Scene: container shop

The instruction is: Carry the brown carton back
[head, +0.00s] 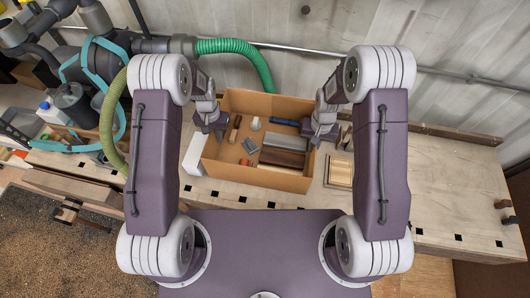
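The open brown carton (255,178) stands on the wooden workbench (440,190), upright, between my two arms. It holds several loose pieces: a dark brown block (283,157), a grey piece (249,146), a blue bar (285,121) and a small white item (256,123). My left gripper (218,130) is at the carton's left wall, and my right gripper (316,136) is at its right wall. The fingers are small and partly hidden, so I cannot tell whether either is closed on a wall.
A green hose (240,45) arches behind. Tools and a blue-capped bottle (46,108) crowd the left. The bench's right part is mostly clear.

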